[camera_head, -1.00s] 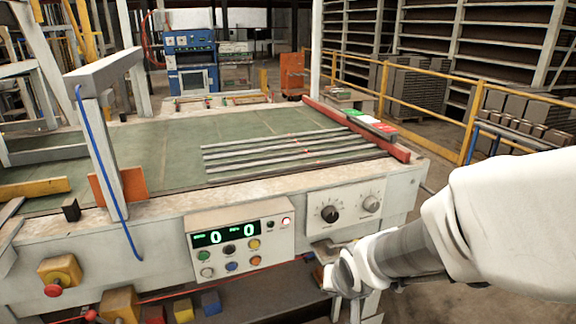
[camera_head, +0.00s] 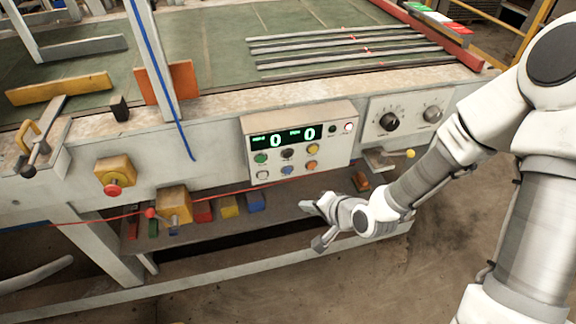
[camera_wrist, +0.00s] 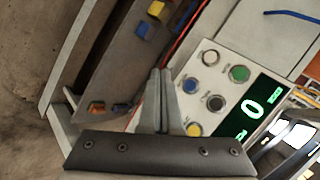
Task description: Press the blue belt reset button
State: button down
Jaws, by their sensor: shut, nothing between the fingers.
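The control panel (camera_head: 301,109) is a pale box with green zero displays and several coloured buttons on the front of the machine. The blue button (camera_head: 286,170) is in its lower row, between a white button (camera_head: 263,175) and an orange one. In the wrist view the blue button (camera_wrist: 190,85) lies just right of my shut fingers, and the panel fills the right side. My gripper (camera_head: 306,206) is below the panel, apart from it in the head view. Its fingers (camera_wrist: 160,72) are together and empty. The blue button is not covered in either view.
A red emergency knob (camera_head: 113,189) on a yellow box is left of the panel. Coloured blocks (camera_head: 229,206) sit on a shelf below, with a red cord (camera_head: 108,218) along the front. The floor in front is clear.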

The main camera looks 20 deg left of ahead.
aim_at(288, 171)
jog(key=shift+a+f, duration=0.1)
jog(key=shift+a, duration=0.35)
jog(key=w+a, duration=0.4)
jog(key=w, duration=0.3)
jog(key=shift+w+a, duration=0.25)
jog(key=shift+w, duration=0.1)
dwell(2.0)
jog(key=shift+w+a, duration=0.2)
jog(key=shift+w, duration=0.1)
jog(key=shift+w+a, duration=0.2)
jog(key=shift+w, duration=0.1)
dwell(0.7)
jog(key=shift+s, duration=0.1)
jog(key=shift+s+d, duration=0.45)
jog(key=shift+s, duration=0.15)
